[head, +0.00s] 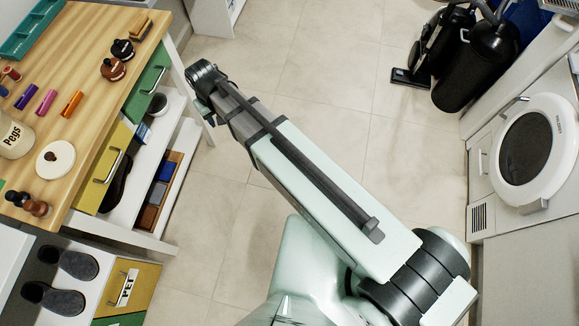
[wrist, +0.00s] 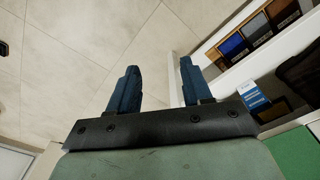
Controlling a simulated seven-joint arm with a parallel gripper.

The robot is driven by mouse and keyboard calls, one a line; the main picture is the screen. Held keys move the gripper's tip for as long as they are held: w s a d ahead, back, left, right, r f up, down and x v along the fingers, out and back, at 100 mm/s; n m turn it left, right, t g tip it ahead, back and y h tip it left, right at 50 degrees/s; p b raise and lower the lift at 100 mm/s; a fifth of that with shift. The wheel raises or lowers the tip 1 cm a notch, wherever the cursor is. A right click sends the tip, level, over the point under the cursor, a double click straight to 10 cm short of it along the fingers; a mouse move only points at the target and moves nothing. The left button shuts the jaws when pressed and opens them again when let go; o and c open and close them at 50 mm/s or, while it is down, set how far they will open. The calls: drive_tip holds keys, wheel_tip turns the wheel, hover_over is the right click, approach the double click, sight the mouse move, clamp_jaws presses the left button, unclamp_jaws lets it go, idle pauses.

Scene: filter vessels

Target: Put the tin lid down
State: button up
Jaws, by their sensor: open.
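A round white lid (head: 55,159) with a small brown knob lies on the wooden tabletop at the left of the head view. It is beside the cream tin marked "Pegs" (head: 14,137), apart from my gripper. In the head view the fingers are hard to make out at the end of my arm. The lid is not in the wrist view.
The wooden table (head: 95,75) also holds a teal tray (head: 35,27), several coloured rolls and dark-topped knobs. Below are a green drawer (head: 147,80), a yellow drawer (head: 105,165) and a shelf box with coloured compartments (head: 160,190).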

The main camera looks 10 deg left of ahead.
drive_tip(key=w+d+f+m+g+h, duration=0.1)
drive_tip(key=d+f+m, duration=0.1)
drive_tip(key=d+f, duration=0.6)
drive_tip(key=d+f+m+g, duration=0.1)
drive_tip(key=d+f, duration=0.3)
drive_tip(key=d, duration=0.9)
drive_tip(key=w+d+f+m+g+h, duration=0.1)
drive_tip(key=d+f+m, duration=0.1)
drive_tip(key=d+f, duration=0.6)
drive_tip(key=s+d+f+m+g+y, duration=0.1)
drive_tip(key=s+d+f+m+g, duration=0.1)
drive_tip(key=s+d, duration=0.7)
drive_tip(key=s+d+f+m+g, duration=0.2)
drive_tip(key=s+d+f, duration=0.3)
drive_tip(key=s+d, duration=0.5)
drive_tip(key=d+m, duration=0.1)
drive_tip(key=d, duration=0.2)
drive_tip(key=shift+s+f+y, duration=0.25)
drive_tip(key=shift+s+y, duration=0.05)
drive_tip(key=shift+y, duration=0.1)
drive_tip(key=shift+o, duration=0.4)
